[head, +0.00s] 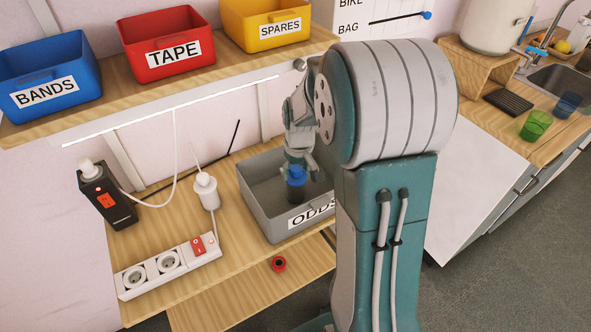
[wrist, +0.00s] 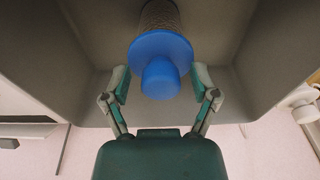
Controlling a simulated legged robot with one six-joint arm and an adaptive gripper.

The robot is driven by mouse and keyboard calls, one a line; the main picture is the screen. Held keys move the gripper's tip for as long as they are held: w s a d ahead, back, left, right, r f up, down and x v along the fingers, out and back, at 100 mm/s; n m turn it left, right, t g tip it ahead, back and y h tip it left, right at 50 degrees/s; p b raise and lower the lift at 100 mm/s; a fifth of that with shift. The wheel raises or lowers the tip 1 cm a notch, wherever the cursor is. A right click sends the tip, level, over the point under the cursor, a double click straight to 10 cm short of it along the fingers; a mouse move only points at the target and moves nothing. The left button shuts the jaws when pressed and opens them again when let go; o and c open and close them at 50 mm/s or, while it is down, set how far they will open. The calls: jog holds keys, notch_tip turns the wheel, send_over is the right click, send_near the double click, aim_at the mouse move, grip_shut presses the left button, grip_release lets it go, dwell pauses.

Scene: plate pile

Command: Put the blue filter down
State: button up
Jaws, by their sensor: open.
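The blue filter (head: 296,178) has a blue knobbed cap over a dark body and stands roughly upright inside the grey ODDS bin (head: 262,212). In the wrist view its blue cap (wrist: 163,62) and part of its brown mesh body show against the bin's grey inside (wrist: 90,45). My gripper (head: 299,163) is over the bin, right at the cap. In the wrist view the fingers of my gripper (wrist: 161,86) are spread, one on each side of the cap's knob, with small gaps. The filter's lower end is hidden, so its contact with the bin floor cannot be seen.
The shelf above holds BANDS (head: 50,75), TAPE (head: 168,45) and SPARES (head: 265,25) bins.

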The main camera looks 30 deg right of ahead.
notch_tip(320, 180, up, 12)
jog(key=s, duration=0.1)
jog(key=s+a+r+t, duration=0.2)
jog(key=s+a, duration=0.4)
jog(key=s, duration=0.3)
jog(key=s+a+r+t, duration=0.2)
jog(key=s+a, duration=0.4)
jog(key=s, duration=0.3)
jog(key=shift+s+a+r, duration=0.2)
jog(key=shift+s+r, duration=0.2)
jog(key=shift+r, duration=0.05)
dwell(0.5)
